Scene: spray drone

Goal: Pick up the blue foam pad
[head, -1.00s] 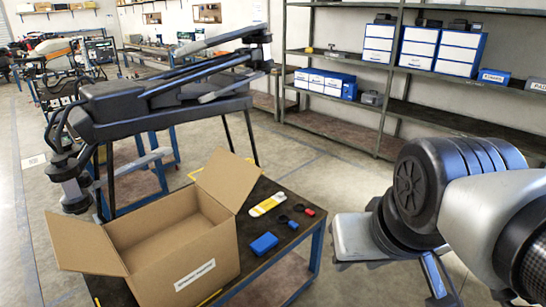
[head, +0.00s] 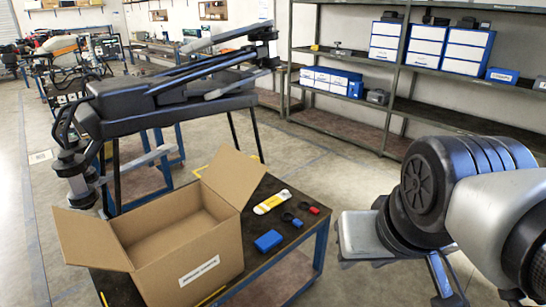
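The blue foam pad (head: 268,241) is a small blue block lying flat on the dark table top, just right of the open cardboard box (head: 208,272). Nothing covers it. My arm stands at the right of the head view, apart from the table and the pad. My gripper (head: 441,278) is partly in view at the lower right, with a blue-edged finger pointing down. Its fingertips are cut off or hidden, so I cannot tell whether it is open.
A large black drone (head: 175,100) stands behind. Shelves (head: 420,118) line the back wall. Floor between table and shelves is clear.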

